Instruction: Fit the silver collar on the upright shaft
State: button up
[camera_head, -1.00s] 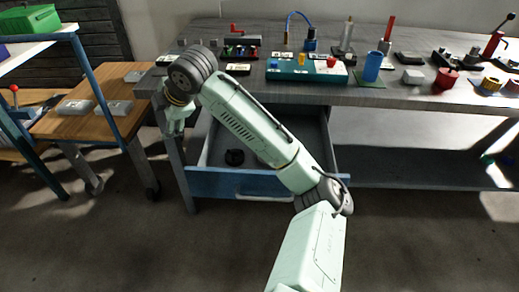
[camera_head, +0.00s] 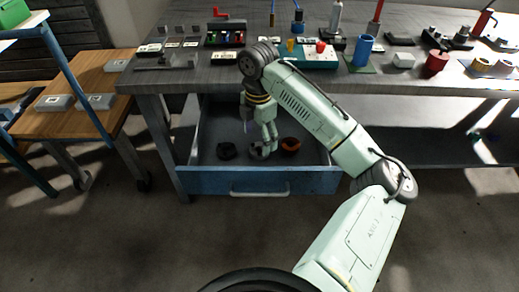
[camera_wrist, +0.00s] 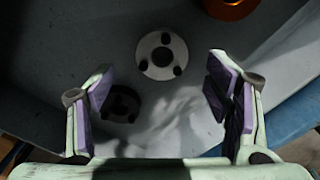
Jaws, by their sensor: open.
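The silver collar (camera_wrist: 162,53), a pale ring with a centre hole and several dark spots, lies flat on the floor of the open drawer. In the head view the collar (camera_head: 256,152) is partly hidden by my gripper (camera_head: 261,136). My gripper (camera_wrist: 160,95) points down into the drawer, open and empty. In the wrist view the collar lies beyond the fingertips, between their lines, not gripped. A pale upright shaft (camera_head: 336,16) and a red upright one (camera_head: 377,14) stand at the back of the bench; I cannot tell which one is meant.
A black collar (camera_head: 227,151) lies left of the silver one and an orange collar (camera_head: 290,145) right of it. The drawer's blue front (camera_head: 230,182) and side walls surround them. The grey bench top (camera_head: 195,78) above carries blocks, a blue cup (camera_head: 363,50) and fixtures.

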aim_at(260, 146)
notch_tip(260, 146, down, 4)
jog(key=shift+d+f+p, duration=0.1)
jog(key=shift+d+p, duration=0.05)
jog(key=shift+p, duration=0.15)
jog(key=shift+c, duration=0.3)
jog(key=c, duration=1.4)
